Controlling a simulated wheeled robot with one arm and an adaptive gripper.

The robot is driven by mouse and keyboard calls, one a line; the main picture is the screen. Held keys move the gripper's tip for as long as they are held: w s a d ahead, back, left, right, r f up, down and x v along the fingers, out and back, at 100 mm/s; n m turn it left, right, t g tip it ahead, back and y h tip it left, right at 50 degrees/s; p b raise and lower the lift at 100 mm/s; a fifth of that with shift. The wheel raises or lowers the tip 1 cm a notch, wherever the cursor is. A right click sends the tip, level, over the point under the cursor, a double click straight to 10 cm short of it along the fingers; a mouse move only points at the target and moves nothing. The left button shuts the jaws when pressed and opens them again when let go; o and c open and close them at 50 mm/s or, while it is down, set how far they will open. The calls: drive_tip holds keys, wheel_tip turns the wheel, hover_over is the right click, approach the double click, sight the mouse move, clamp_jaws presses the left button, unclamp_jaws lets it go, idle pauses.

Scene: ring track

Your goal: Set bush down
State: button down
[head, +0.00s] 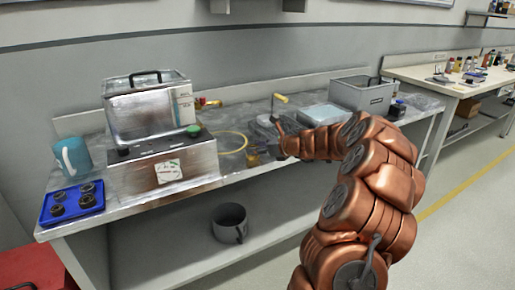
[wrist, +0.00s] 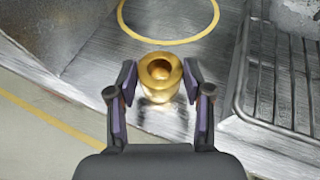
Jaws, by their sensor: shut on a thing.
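The brass bush (wrist: 160,76) is a round, gold-coloured piece with a hole in its top. It sits between the two fingers of my gripper (wrist: 160,92) in the wrist view, and the gripper is shut on it. In the head view my gripper (head: 277,130) is over the metal bench, just right of the yellow loop. A small brass-coloured patch (head: 252,158) shows near it, partly unclear. I cannot tell whether the bush touches the bench top.
The yellow loop (wrist: 168,20) lies on the metal bench top (wrist: 90,50). A ribbed tray (wrist: 285,70) is close on the right. A grey bin (head: 362,94) is behind.

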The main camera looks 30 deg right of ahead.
drive_tip(key=shift+c, duration=2.3)
unclamp_jaws()
drive_tip(key=shift+s+r, duration=0.1)
drive_tip(key=shift+r, duration=0.05)
drive_tip(key=p+v, duration=0.2)
drive_tip(key=v, duration=1)
